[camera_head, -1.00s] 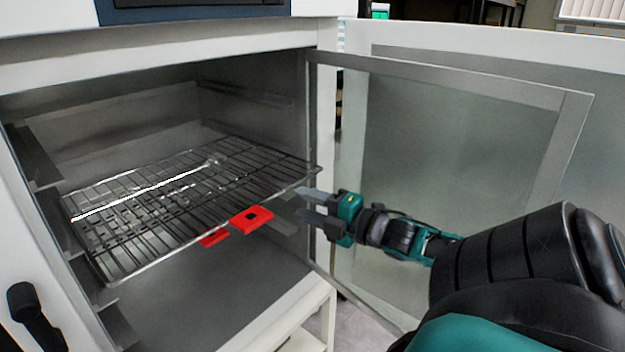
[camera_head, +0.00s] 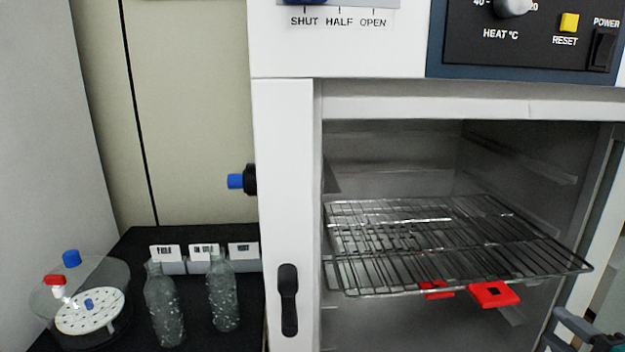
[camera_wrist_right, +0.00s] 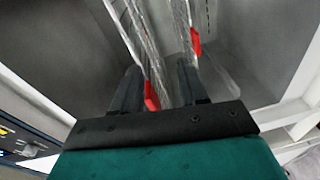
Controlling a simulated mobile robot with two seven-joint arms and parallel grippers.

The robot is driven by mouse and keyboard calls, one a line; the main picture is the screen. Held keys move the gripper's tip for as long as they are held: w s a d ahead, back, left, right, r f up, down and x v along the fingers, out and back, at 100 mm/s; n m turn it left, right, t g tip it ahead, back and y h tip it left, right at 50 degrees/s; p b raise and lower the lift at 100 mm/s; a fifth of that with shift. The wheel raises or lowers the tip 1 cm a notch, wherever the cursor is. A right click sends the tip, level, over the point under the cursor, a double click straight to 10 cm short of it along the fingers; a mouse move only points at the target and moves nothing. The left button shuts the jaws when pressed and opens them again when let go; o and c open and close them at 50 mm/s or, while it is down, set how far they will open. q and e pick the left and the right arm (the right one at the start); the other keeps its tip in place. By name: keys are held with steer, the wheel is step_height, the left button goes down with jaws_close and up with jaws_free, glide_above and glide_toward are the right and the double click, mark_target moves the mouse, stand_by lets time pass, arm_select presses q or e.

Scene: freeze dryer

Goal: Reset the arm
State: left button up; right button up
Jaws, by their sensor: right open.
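My right gripper (camera_head: 566,330) shows at the bottom right corner of the head view, only partly in frame, just outside the chamber opening. In the right wrist view its two dark fingers (camera_wrist_right: 158,88) are apart, pointing toward the wire rack (camera_wrist_right: 140,25) with its red tabs. No object is seen gripped between them. My left gripper is not in any view.
The dryer's front frame (camera_head: 287,180) with a black handle (camera_head: 288,300) stands left of the chamber. Left of it, a black table (camera_head: 190,240) bears glass bottles (camera_head: 222,295), a clear round vessel (camera_head: 90,310) and labelled boxes (camera_head: 205,260). A control panel (camera_head: 530,40) is above.

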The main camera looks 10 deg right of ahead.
steer(key=s+a+f+m+g, duration=0.25)
steer(key=a+f+m, duration=0.3)
steer(key=f, duration=0.45)
steer(key=s+a+f+m+g+y, duration=0.1)
steer(key=a+f+m, duration=0.3)
steer(key=a, duration=0.8)
steer(key=s+a+f+m+g+y, duration=0.1)
steer(key=s+a+f+m+g, duration=0.1)
steer(key=a+f, duration=0.5)
steer(key=a+m+g, duration=0.1)
steer(key=a+m, duration=0.1)
steer(key=a, duration=0.4)
steer(key=shift+a+y, duration=0.15)
steer(key=shift+y, duration=0.15)
